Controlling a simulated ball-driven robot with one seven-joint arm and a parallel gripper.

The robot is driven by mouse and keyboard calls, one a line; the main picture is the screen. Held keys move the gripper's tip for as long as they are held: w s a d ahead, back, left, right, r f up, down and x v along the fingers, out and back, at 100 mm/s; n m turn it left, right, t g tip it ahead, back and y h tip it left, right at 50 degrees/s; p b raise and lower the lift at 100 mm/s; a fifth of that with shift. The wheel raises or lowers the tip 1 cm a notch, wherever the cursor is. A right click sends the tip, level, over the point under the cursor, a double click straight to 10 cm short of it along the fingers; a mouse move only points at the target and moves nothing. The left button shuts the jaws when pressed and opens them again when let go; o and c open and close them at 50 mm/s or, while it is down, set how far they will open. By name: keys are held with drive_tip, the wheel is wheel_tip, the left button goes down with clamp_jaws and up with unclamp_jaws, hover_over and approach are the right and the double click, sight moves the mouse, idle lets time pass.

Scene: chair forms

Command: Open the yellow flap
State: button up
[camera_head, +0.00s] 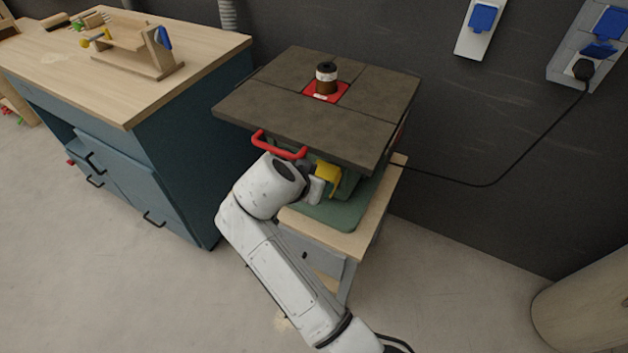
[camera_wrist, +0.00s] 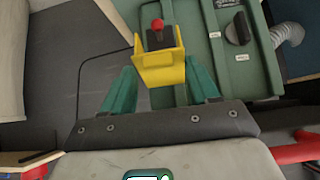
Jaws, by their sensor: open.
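The yellow flap (camera_head: 327,179) is on the green machine body under the dark table top, beside my gripper (camera_head: 316,188). In the wrist view the yellow flap (camera_wrist: 160,70) stands out from the green panel, with a dark switch box (camera_wrist: 158,40) and a red knob (camera_wrist: 158,24) beyond it. I cannot tell how far it is swung. My gripper (camera_wrist: 160,80) is open, its two teal fingers on either side of the flap. A small gap shows beside each finger, and contact is unclear.
The machine's table top (camera_head: 280,90) overhangs my gripper closely. A red handle (camera_head: 278,146) is just left of it, above my wrist. A blue workbench (camera_head: 190,140) stands to the left. A black cable (camera_head: 490,183) runs to the wall. The floor in front is clear.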

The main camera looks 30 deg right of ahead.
drive_tip(key=v, duration=1)
drive_tip(key=shift+s+a+r, duration=0.15)
drive_tip(key=shift+r, duration=0.2)
